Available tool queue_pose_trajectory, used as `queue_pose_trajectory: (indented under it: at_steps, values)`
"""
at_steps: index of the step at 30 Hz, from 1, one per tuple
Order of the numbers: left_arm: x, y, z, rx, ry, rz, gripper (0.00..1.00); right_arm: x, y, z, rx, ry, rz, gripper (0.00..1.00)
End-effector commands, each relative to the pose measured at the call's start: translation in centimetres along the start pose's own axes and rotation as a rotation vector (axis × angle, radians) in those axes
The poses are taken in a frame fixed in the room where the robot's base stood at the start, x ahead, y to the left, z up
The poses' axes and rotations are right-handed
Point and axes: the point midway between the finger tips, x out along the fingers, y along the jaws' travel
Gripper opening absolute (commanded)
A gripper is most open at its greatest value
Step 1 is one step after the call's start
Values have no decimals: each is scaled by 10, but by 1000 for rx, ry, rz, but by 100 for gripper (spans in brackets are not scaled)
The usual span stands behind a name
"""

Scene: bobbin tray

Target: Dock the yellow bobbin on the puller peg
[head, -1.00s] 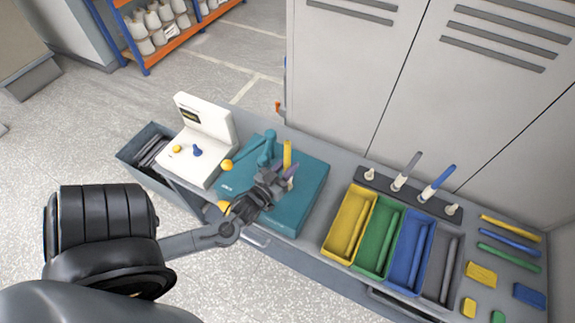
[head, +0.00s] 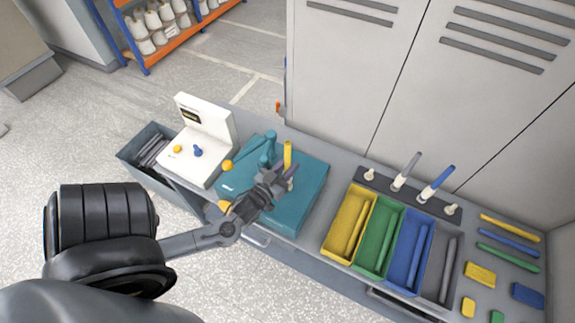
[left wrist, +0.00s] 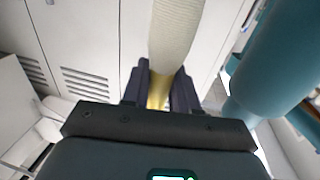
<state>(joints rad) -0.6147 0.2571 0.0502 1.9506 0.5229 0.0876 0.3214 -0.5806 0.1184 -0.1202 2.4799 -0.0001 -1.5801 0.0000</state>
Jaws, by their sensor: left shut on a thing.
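My left gripper (head: 279,181) is shut on the yellow bobbin (head: 288,153) and holds it over the teal puller machine (head: 307,199). The bobbin's yellow end stands up above the jaws in the head view. In the left wrist view its yellow part (left wrist: 158,92) sits between the dark fingers, and a cream wound part (left wrist: 175,30) extends from it. The teal upright of the puller (head: 267,150) stands just left of the bobbin, and a large teal part (left wrist: 280,65) fills the right of the wrist view. I cannot make out the puller peg or whether the bobbin touches it.
A white console (head: 205,130) with knobs stands left of the puller. To the right are yellow (head: 338,243), green, blue and grey trays, and a dark rack (head: 410,198) holding bobbins. Grey lockers (head: 350,90) stand behind the bench.

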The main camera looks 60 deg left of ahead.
Motion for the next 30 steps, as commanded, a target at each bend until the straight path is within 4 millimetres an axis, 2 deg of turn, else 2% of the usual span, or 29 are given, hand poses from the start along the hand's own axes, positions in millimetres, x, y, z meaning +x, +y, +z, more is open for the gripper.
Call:
queue_pose_trajectory:
  at_steps: [30]
  values:
    - [0, 0, 0, -1, 1, 0, 0, -7, 1, -2, -3, 0, 2, 43]
